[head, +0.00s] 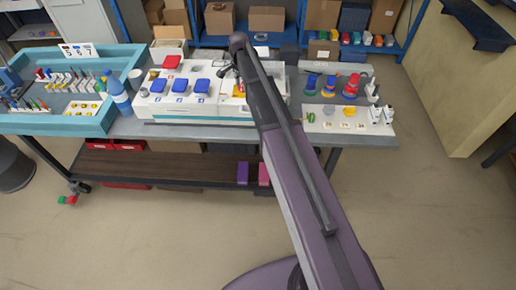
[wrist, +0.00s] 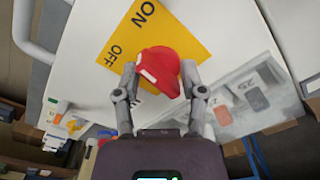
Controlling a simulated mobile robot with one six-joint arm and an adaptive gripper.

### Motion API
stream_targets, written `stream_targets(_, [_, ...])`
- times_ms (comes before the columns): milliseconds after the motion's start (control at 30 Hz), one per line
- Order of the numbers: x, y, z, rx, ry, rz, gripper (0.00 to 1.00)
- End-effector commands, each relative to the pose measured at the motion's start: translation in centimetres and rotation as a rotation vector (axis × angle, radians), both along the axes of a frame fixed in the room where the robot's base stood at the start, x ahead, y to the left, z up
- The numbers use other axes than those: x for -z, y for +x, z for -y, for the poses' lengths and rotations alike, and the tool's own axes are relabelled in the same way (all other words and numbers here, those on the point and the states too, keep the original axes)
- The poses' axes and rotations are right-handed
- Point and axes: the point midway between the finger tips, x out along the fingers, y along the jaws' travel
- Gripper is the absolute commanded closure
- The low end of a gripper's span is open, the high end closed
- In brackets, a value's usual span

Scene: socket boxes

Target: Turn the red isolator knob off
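The red isolator knob (wrist: 160,68) sits on a yellow plate (wrist: 190,38) marked ON and OFF, on a white panel in the wrist view. A pale mark shows on the knob's lower left side. My gripper (wrist: 160,72) has one finger on each side of the knob, and both fingertips appear to touch it. The knob's base and the lower part of the plate are partly hidden by the knob and fingers. In the head view a bit of the yellow plate (head: 237,92) shows beside my arm, which hides the knob and most of my gripper.
White boxes with blue caps (head: 179,86) and a red cap (head: 171,62) stand left of my arm. A blue bottle (head: 118,95) and a blue tray (head: 60,124) are farther left. Red and blue stacked pieces (head: 350,85) stand to the right.

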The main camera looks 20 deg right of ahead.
Motion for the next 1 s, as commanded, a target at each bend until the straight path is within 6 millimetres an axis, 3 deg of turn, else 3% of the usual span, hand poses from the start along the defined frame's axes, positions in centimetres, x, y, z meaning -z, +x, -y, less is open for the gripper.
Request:
stream_targets(33, [-1.1, 0.0, 0.0, -0.003, 0.0, 0.0, 0.47])
stream_targets(1000, [-9.2, 0.0, 0.0, -0.007, 0.0, 0.0, 0.47])
